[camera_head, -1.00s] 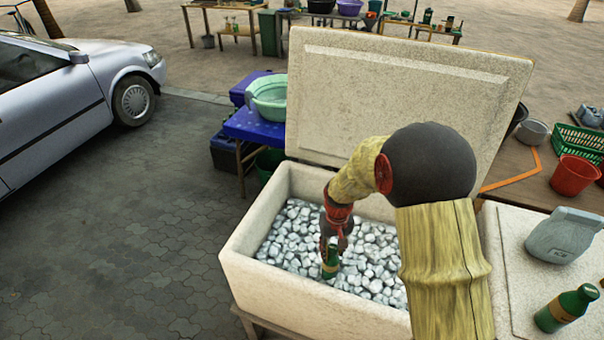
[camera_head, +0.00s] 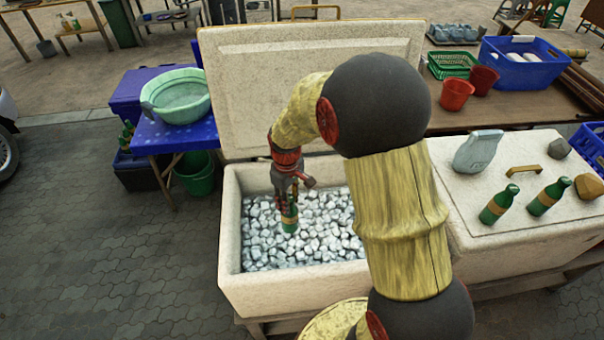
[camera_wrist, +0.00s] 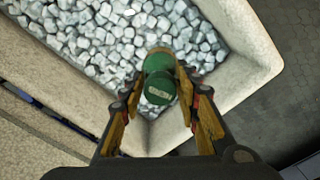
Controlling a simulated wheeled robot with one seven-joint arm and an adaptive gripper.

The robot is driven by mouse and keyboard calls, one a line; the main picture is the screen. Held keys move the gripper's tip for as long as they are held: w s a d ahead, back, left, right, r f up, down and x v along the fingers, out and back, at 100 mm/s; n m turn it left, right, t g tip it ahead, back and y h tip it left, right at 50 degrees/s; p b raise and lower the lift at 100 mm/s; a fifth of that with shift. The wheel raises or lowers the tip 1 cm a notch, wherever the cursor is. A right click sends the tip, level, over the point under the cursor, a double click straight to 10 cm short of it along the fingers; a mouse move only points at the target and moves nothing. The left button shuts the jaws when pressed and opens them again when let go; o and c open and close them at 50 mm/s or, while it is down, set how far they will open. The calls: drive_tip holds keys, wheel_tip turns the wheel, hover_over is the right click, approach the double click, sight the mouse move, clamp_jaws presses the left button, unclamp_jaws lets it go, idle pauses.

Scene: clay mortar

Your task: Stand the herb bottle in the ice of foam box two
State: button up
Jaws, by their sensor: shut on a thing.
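The herb bottle (camera_head: 290,220) is green with a tan label. My gripper (camera_head: 289,200) is shut on it and holds it neck up over the grey-white ice (camera_head: 325,225) of the open foam box (camera_head: 300,290). The bottle's lower end shows against the ice; I cannot tell if it touches. In the wrist view the bottle (camera_wrist: 158,85) sits between the two fingers of my gripper (camera_wrist: 165,100), near a box corner, with ice (camera_wrist: 110,40) behind it. Which number this box bears does not show.
The box's lid (camera_head: 310,80) stands open behind. A blue table (camera_head: 185,135) with a green basin (camera_head: 176,95) is at left.

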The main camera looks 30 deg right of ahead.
drive_tip(key=s+d+r+n+p, duration=0.25)
drive_tip(key=r+p, duration=0.25)
drive_tip(key=r, duration=0.4)
wheel_tip(320, 180, down, 26)
drive_tip(key=b, duration=1.7)
drive_tip(key=shift+s+d, duration=0.2)
drive_tip(key=shift+d, duration=0.1)
drive_tip(key=shift+f, duration=0.6)
drive_tip(key=o, duration=1.2)
drive_tip(key=shift+o, duration=0.6)
drive_tip(key=o, duration=0.4)
wheel_tip(320, 180, up, 27)
drive_tip(key=p, duration=1.8)
